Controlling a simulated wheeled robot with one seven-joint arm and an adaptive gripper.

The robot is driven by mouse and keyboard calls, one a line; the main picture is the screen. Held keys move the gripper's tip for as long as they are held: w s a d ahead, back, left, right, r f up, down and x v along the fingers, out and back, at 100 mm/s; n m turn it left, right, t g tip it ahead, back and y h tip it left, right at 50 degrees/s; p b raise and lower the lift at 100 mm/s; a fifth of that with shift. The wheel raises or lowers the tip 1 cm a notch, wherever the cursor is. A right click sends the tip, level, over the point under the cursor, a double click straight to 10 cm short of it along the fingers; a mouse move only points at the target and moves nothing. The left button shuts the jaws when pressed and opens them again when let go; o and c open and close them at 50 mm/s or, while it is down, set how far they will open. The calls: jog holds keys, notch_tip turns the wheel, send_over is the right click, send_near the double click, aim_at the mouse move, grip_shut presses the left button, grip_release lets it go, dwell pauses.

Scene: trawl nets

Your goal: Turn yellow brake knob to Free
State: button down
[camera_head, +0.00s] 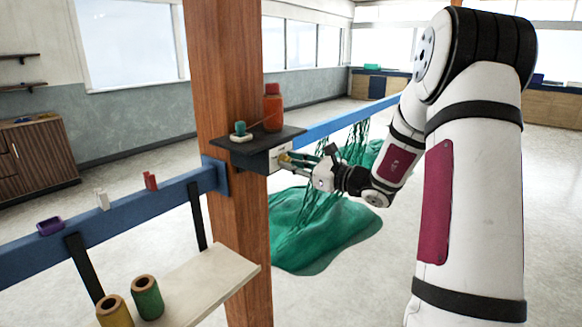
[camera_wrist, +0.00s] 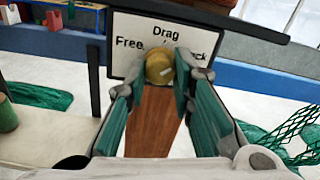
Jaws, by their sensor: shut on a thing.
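The yellow brake knob (camera_wrist: 159,67) sits at the lower middle of a white label plate (camera_wrist: 128,52) in the wrist view. The plate reads "Drag" at the top, "Free" at left and a partly covered word ending in "ck" at right. A pale mark on the knob slants. My gripper (camera_wrist: 162,72) is shut on the knob, one finger on each side. In the head view my gripper (camera_head: 291,160) reaches the plate (camera_head: 279,157) on the front of a dark shelf box on the wooden post; the knob is mostly hidden there.
The dark shelf (camera_head: 255,140) on the wooden post (camera_head: 228,60) bears an orange bottle (camera_head: 272,108) and a small green-and-white item (camera_head: 240,131). A blue rail (camera_head: 130,222) runs past the post. Green netting (camera_head: 315,225) lies below my gripper. Spools (camera_head: 147,297) stand at lower left.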

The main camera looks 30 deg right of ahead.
jog(key=n+b, duration=2.1)
jog(key=b, duration=1.3)
jog(key=shift+r+n+b, duration=0.1)
jog(key=shift+n+b, duration=0.2)
jog(key=shift+n, duration=0.2)
jog(key=c, duration=1.4)
grip_release()
jog(key=shift+o, duration=0.2)
jog(key=shift+s+d, duration=0.1)
jog(key=v, duration=1.1)
jog(key=shift+s, duration=0.4)
